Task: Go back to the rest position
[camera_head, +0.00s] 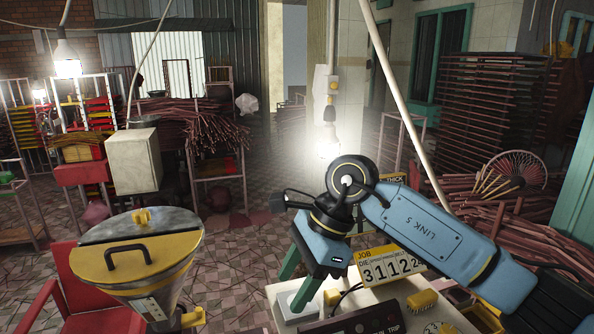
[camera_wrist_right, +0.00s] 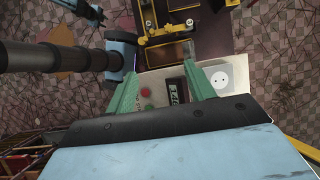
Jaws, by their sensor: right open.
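My right gripper (camera_head: 291,293) has two green fingers, spread apart with nothing seen between them. It points down over the near left part of a pale machine top. My blue right arm reaches in from the right edge of the head view. Whether the fingertips touch the surface is unclear.
A metal hopper (camera_head: 133,275) with a lid stands at the lower left beside a red chair (camera_head: 75,285). A yellow job sign (camera_head: 392,268) stands behind the gripper. Cables hang nearby. Stick racks (camera_head: 490,85) line the right.

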